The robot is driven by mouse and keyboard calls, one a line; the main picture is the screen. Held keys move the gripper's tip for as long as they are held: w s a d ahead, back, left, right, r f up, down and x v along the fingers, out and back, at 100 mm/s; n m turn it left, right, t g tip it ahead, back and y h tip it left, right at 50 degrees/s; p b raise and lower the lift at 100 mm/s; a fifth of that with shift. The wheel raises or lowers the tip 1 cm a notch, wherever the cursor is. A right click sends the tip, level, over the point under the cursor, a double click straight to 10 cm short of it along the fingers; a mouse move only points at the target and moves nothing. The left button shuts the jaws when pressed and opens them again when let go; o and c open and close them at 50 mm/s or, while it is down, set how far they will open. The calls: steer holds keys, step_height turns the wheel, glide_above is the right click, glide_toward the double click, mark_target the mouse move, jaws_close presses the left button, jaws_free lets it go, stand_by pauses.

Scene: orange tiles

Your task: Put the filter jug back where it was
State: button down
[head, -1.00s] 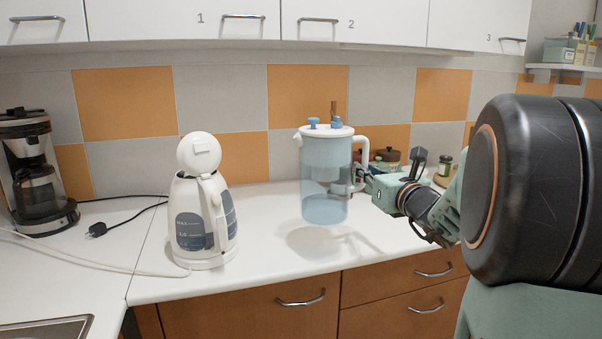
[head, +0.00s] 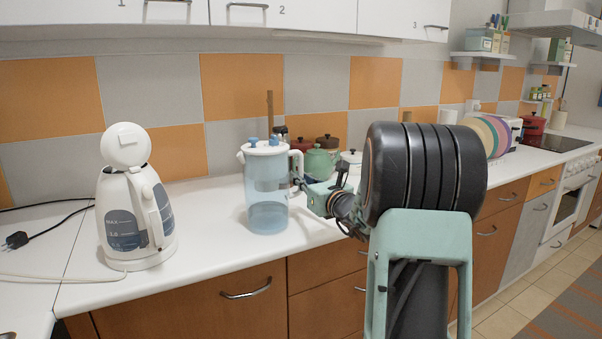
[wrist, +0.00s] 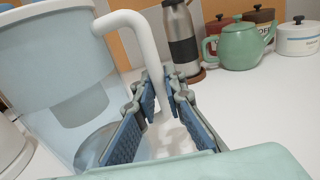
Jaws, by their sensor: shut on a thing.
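The filter jug (head: 267,190) is a clear bluish pitcher with a white lid rim, blue knobs and a white handle. It is upright at the counter, right of the kettle, with some water low inside. My gripper (head: 303,187) is at its right side, shut on the handle. In the wrist view the jug (wrist: 65,75) fills the left, and its white handle (wrist: 137,38) runs down between the blue pads of my gripper (wrist: 165,88). I cannot tell for sure whether the base touches the counter (head: 210,232).
A white kettle (head: 135,205) stands to the left, its cord trailing. Behind the jug are a green teapot (wrist: 240,45), a steel flask (wrist: 181,42), dark-lidded canisters and a white pot (wrist: 298,38). White counter is clear between kettle and jug. Wall cupboards hang above.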

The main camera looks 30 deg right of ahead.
steer(key=shift+f, duration=0.35)
steer(key=c, duration=2.4)
jaws_free()
steer(key=shift+f, duration=0.2)
steer(key=o, duration=0.4)
steer(key=shift+s, duration=0.1)
steer(key=s, duration=1.2)
steer(key=shift+d+p, duration=0.2)
steer(key=shift+p, duration=0.15)
